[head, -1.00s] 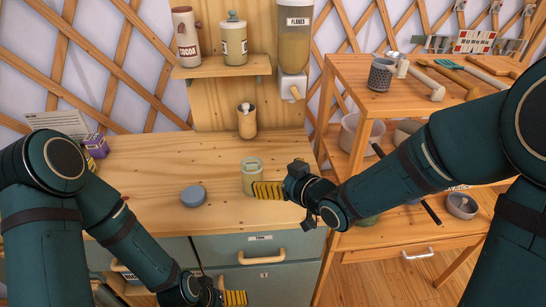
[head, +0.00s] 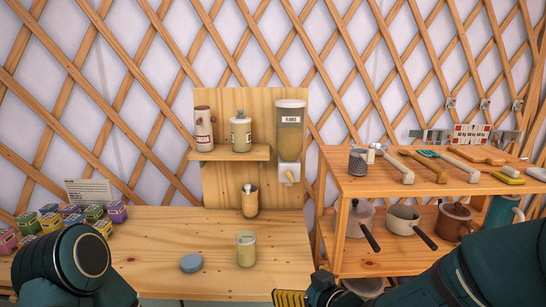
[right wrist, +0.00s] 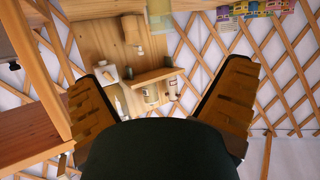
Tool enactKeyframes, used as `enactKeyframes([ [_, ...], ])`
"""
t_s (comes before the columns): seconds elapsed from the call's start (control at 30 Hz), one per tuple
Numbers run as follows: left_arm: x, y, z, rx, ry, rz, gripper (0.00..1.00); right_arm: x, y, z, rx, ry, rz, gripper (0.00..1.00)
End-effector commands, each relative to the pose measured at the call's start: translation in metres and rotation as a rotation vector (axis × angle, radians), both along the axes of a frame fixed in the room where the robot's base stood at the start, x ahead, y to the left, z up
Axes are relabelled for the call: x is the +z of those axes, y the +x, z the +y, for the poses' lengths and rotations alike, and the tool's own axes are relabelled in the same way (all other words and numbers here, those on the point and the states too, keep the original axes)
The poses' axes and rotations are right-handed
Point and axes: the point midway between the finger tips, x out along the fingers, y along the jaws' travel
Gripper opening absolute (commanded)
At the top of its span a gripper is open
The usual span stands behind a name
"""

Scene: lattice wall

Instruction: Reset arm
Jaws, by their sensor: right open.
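My right gripper (head: 291,298) shows at the bottom edge of the head view, with only its yellow finger pads and part of its wrist visible. In the right wrist view its two fingers stand wide apart, and the gripper (right wrist: 165,78) is open with nothing between them. It is below and to the right of a jar (head: 246,249) on the counter, apart from it. My left arm shows at the lower left of the head view, but its gripper is out of frame.
The wooden counter (head: 160,235) holds a round blue-grey lid (head: 191,263), a wooden cup (head: 249,201) and several colourful boxes (head: 70,215). A wall shelf (head: 230,154) carries two canisters beside a flakes dispenser (head: 290,130). A rack (head: 345,185) with tools and pots stands right.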

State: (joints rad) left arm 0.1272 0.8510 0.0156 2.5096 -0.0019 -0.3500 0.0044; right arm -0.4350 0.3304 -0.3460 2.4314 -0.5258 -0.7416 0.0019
Motion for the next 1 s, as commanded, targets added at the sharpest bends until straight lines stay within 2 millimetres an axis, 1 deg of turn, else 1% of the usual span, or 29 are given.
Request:
enactKeyframes([
  [0.03,0.000,0.000,0.000,0.000,0.000,0.001,0.98,-0.011,-0.001,-0.002,-0.011,-0.005,0.029,0.98],
  [0.1,0.000,0.000,0.000,0.000,0.000,0.000,0.98,-0.045,-0.005,-0.010,-0.053,-0.014,0.133,0.98],
  [0.13,0.000,0.000,0.000,0.000,0.000,0.000,0.98,-0.058,-0.007,-0.014,-0.071,-0.017,0.172,0.98],
  [0.27,0.000,0.000,0.000,0.001,0.000,-0.001,0.98,-0.118,-0.024,-0.027,-0.148,-0.024,0.364,0.98],
  [0.3,0.000,0.000,0.000,0.001,0.000,-0.001,0.98,-0.138,-0.033,-0.031,-0.173,-0.024,0.432,0.98],
  [0.37,0.000,0.000,0.000,0.001,0.000,-0.001,0.98,-0.169,-0.049,-0.037,-0.216,-0.022,0.544,0.98],
  [0.4,0.000,0.000,0.000,0.001,0.000,0.000,0.98,-0.190,-0.062,-0.041,-0.245,-0.018,0.626,0.98],
  [0.47,0.000,0.000,0.000,0.000,0.000,0.000,0.98,-0.219,-0.084,-0.045,-0.288,-0.009,0.749,0.98],
  [0.5,0.000,0.000,0.000,0.000,0.000,0.000,0.98,-0.236,-0.100,-0.046,-0.315,0.000,0.829,0.98],
  [0.6,0.000,0.000,0.000,0.000,0.000,0.000,0.98,-0.267,-0.136,-0.046,-0.366,0.023,1.000,0.98],
  [0.7,0.000,0.000,0.000,0.000,0.000,0.000,0.98,-0.284,-0.161,-0.044,-0.399,0.045,1.116,0.98],
  [0.8,0.000,0.000,0.000,0.000,0.000,0.000,0.98,-0.292,-0.174,-0.042,-0.416,0.056,1.175,0.98],
  [1.0,0.000,0.000,0.000,0.000,0.000,0.000,0.98,-0.293,-0.177,-0.041,-0.419,0.059,1.188,0.98],
])
